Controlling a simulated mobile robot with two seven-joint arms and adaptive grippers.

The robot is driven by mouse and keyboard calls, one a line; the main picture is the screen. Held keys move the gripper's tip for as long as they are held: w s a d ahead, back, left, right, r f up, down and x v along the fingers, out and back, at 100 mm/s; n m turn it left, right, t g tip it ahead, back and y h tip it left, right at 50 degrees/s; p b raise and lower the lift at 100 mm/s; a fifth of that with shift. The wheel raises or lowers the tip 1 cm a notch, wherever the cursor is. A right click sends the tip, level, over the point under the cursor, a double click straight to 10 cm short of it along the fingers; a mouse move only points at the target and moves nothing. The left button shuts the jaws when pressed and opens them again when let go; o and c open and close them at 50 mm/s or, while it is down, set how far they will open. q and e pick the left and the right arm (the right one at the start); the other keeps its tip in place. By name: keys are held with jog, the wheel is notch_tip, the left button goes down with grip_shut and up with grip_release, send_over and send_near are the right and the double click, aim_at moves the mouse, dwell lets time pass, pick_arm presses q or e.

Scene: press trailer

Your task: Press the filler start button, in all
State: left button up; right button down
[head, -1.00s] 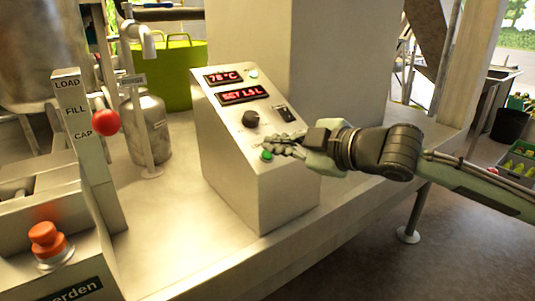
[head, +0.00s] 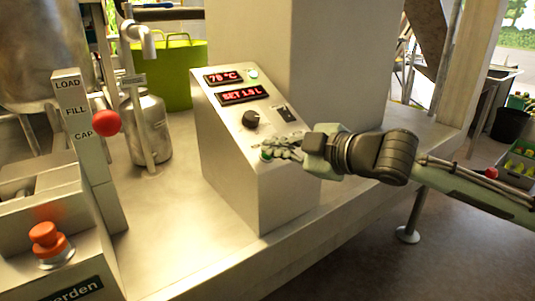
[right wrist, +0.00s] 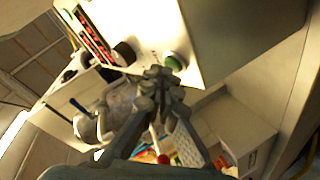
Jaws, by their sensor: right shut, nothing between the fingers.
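The filler's metal control box (head: 232,180) stands on the steel bench with red displays, a black knob (head: 251,119) and a green button (head: 265,156) on its sloped face. My right gripper (head: 272,150) is shut and empty, its fingertips at the green button and partly covering it in the head view. In the right wrist view the green button (right wrist: 174,62) shows just beyond the shut fingertips (right wrist: 160,74). I cannot tell whether they touch it. My left gripper is not in view.
A red ball-topped lever (head: 107,123) stands beside the LOAD, FILL, CAP post (head: 78,120). A red mushroom button (head: 45,238) sits at the lower left. A metal keg (head: 150,130) and green tub (head: 180,75) are behind. The bench in front of the box is clear.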

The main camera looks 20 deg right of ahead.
jog(key=shift+w+f, duration=0.15)
jog(key=shift+f, duration=0.2)
dwell(0.5)
jog(key=shift+s+r+p, duration=0.4)
jog(key=shift+r+p, duration=0.35)
jog(key=shift+p, duration=0.05)
jog(key=shift+d+r, duration=0.1)
jog(key=r, duration=0.1)
jog(key=s+r+p, duration=0.1)
jog(key=s+r, duration=0.1)
jog(key=r, duration=0.1)
jog(key=shift+s+d+r+p, duration=0.1)
jog(key=shift+d+p, duration=0.2)
jog(key=shift+d, duration=0.1)
dwell(0.4)
